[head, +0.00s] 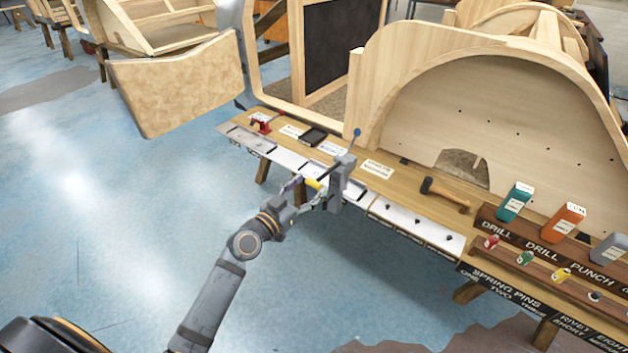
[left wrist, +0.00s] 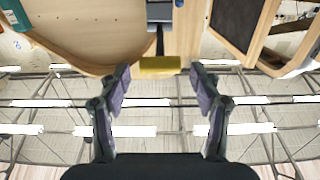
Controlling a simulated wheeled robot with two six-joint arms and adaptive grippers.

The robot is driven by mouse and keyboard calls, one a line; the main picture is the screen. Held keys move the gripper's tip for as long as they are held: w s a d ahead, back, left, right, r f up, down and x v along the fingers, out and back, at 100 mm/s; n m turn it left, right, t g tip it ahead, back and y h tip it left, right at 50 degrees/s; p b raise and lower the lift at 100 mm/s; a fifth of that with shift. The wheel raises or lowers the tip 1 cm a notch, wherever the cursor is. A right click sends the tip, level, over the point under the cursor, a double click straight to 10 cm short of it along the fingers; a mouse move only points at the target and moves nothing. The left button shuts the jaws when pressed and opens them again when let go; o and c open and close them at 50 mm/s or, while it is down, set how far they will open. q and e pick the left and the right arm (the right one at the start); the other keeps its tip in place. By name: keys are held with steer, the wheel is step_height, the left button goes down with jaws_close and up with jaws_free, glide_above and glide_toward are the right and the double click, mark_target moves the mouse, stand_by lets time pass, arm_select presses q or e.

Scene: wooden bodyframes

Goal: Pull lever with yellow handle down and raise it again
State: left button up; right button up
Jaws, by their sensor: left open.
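The yellow handle (head: 313,184) sits at the end of a dark lever on a grey upright device (head: 340,185) at the bench's front edge. A second lever with a blue ball (head: 357,132) rises from the device's top. My left gripper (head: 305,196) is open at the yellow handle and partly overlaps it in the head view. In the left wrist view the handle (left wrist: 159,65) lies crosswise at the gap between the left gripper's spread fingertips (left wrist: 161,75), with space on both sides. Contact is not visible. My right gripper is not in view.
The wooden bench (head: 405,187) carries a hammer (head: 445,194), a red clamp-like tool (head: 262,122), a black tray (head: 313,137) and colored boxes (head: 515,202). A large arched wooden frame (head: 470,100) stands behind. The blue floor left of the bench is clear.

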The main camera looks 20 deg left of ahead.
mark_target(328, 173)
arm_select(q)
steer(key=shift+x, duration=1.4)
jaws_close()
